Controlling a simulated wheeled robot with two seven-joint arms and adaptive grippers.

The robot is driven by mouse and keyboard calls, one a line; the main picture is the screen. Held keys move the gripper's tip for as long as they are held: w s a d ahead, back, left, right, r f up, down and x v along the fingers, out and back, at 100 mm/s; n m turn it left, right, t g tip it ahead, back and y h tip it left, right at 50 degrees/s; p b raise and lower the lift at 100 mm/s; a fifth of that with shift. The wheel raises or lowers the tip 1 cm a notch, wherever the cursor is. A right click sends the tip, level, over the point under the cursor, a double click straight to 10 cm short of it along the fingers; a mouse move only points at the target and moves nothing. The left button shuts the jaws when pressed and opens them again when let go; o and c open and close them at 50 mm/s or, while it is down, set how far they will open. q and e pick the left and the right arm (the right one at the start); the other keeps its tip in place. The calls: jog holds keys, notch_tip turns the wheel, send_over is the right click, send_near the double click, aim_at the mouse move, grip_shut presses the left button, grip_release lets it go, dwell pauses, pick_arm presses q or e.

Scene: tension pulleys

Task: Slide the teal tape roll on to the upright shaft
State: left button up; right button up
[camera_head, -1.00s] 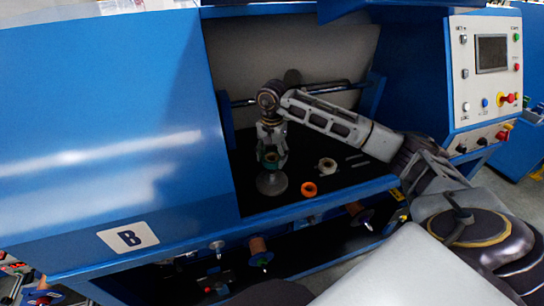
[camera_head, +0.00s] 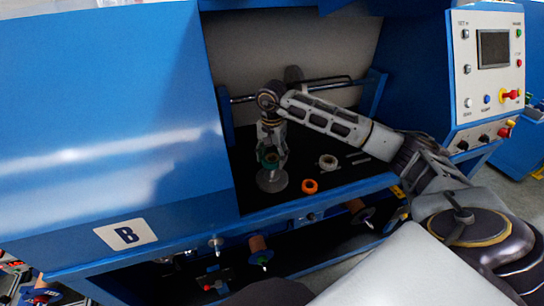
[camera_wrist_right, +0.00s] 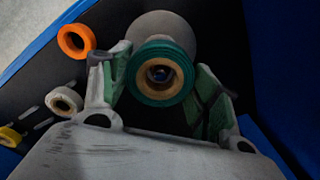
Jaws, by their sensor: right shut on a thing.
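The teal tape roll (camera_head: 269,159) is held by my right gripper (camera_head: 271,154) over a grey round base disc (camera_head: 272,182) on the black deck. In the right wrist view the teal roll (camera_wrist_right: 140,92) lies between the two fingers of my right gripper (camera_wrist_right: 160,85), its tan core facing the camera. What looks like the tip of the upright shaft (camera_wrist_right: 160,73) shows inside the core, roughly centred. I cannot tell how far the roll is around the shaft. The base disc (camera_wrist_right: 165,22) shows behind the roll. My left gripper is out of view.
An orange roll (camera_head: 310,186) and a pale roll (camera_head: 328,162) sit on the deck to the right. A yellow roll (camera_wrist_right: 10,137) shows in the wrist view. A horizontal bar (camera_head: 325,87) runs behind the arm. The blue machine panel (camera_head: 100,120) closes off the left.

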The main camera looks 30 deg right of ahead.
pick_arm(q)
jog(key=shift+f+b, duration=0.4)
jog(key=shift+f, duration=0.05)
pick_arm(e)
jog(key=shift+f, duration=0.55)
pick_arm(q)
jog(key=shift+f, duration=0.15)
